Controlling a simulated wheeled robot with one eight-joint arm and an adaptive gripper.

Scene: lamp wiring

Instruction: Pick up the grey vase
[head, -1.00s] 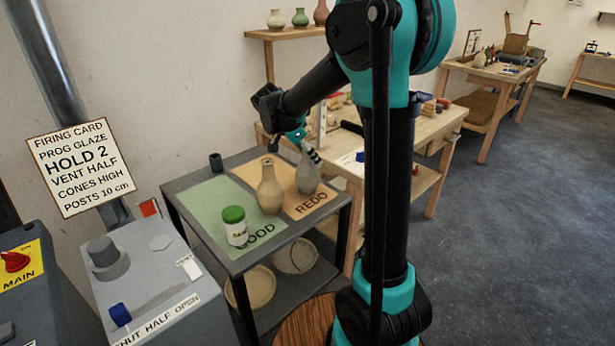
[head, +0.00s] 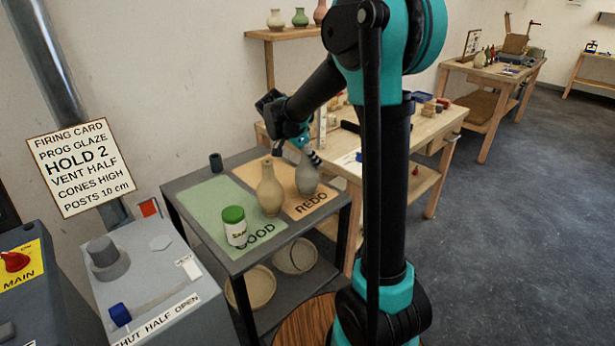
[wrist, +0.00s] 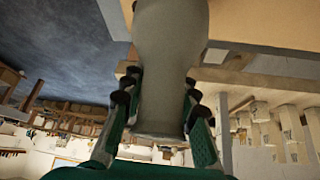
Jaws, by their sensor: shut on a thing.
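The grey vase (head: 307,178) stands on the orange REDO half of the small dark table in the head view. My gripper (head: 306,152) comes down on it from above and behind, with its fingers at the vase's neck. In the wrist view the vase (wrist: 168,50) fills the upper middle. The fingers of my gripper (wrist: 160,115) lie on both sides of its narrow part and are shut on it. The vase looks upright. I cannot tell whether its base has left the table.
A tan vase (head: 270,188) stands close to the left of the grey vase. A white jar with a green lid (head: 234,226) is on the green GOOD half. A small dark cup (head: 216,161) stands at the table's back left corner. A wooden workbench (head: 440,130) is behind.

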